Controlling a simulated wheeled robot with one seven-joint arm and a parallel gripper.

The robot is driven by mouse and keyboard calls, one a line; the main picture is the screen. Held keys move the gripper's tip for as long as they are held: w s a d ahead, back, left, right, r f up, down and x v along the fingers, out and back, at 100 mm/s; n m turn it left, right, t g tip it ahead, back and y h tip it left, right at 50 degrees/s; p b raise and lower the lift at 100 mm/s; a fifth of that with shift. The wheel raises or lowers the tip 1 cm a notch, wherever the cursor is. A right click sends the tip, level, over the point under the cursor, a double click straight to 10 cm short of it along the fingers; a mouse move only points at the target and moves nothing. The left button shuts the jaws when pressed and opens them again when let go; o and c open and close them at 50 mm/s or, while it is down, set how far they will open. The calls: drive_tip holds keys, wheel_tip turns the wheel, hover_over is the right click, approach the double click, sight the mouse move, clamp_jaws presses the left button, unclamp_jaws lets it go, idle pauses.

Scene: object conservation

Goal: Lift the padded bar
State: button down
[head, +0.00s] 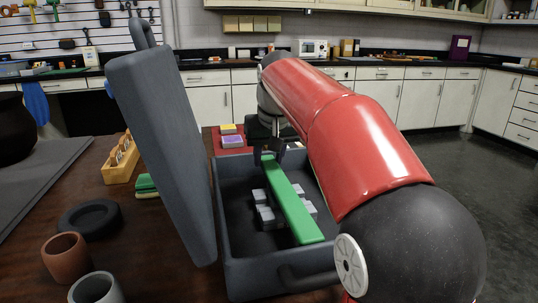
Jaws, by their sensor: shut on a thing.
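The padded bar appears to be the long green bar (292,203), which lies lengthwise over the open grey case (240,262). Its near end is above the case's front part and its far end is at my gripper (270,157). My gripper is shut on the far end of the green bar, though the fingertips are small and dark in this view. Several light grey blocks (266,217) sit in the case beneath and beside the bar. I cannot tell whether the bar touches them.
The case's lid (160,150) stands open on the left. A wooden card box (121,160), a black ring (90,219), a brown cup (66,258) and a grey cup (95,288) are on the table left of it. A red mat (228,144) with pads lies behind.

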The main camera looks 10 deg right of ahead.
drive_tip(key=shift+r+t, duration=0.3)
drive_tip(key=shift+r, duration=0.25)
drive_tip(key=s+r+t+b, duration=0.4)
drive_tip(key=s+r+t, duration=0.1)
drive_tip(key=r, duration=0.3)
drive_tip(key=s+r+t+b, duration=0.4)
drive_tip(key=s+r+b, duration=0.1)
drive_tip(key=r, duration=0.3)
drive_tip(key=s+r+t+b, duration=0.1)
drive_tip(key=s+r, duration=0.1)
drive_tip(key=s, duration=0.7)
drive_tip(key=s+r+t+b, duration=0.1)
drive_tip(key=s+r, duration=0.2)
drive_tip(key=s, duration=0.7)
drive_tip(key=shift+t, duration=0.3)
drive_tip(key=shift+r, duration=0.1)
drive_tip(key=c, duration=0.9)
unclamp_jaws()
drive_tip(key=shift+r, duration=0.1)
